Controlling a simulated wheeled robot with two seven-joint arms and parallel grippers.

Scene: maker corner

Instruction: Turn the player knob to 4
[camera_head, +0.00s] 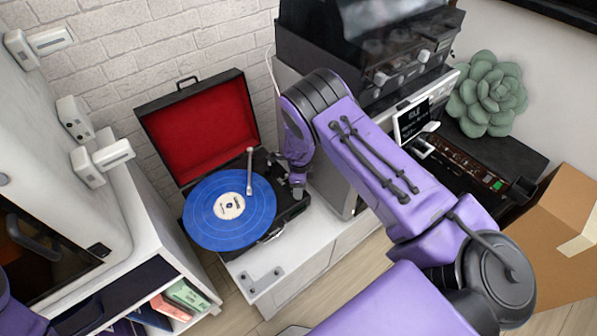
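The record player (292,209) stands on a white cabinet with its red-lined lid (205,130) open. A blue record (229,209) lies on its platter, and a pale tonearm (249,172) stands beside the record. My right gripper (298,190) is at the right side of the player's deck, pointing down. It is small and partly hidden by its own wrist, so I cannot tell how its fingers stand. The player knob is not distinguishable; the gripper covers that part of the deck. My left gripper is out of view.
The white cabinet top (262,270) has a metal plate at its front. A dark machine (370,50) stands behind my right arm. A succulent (488,95) and a cardboard box (555,235) are at the right. A white shelf unit (150,230) stands close at left.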

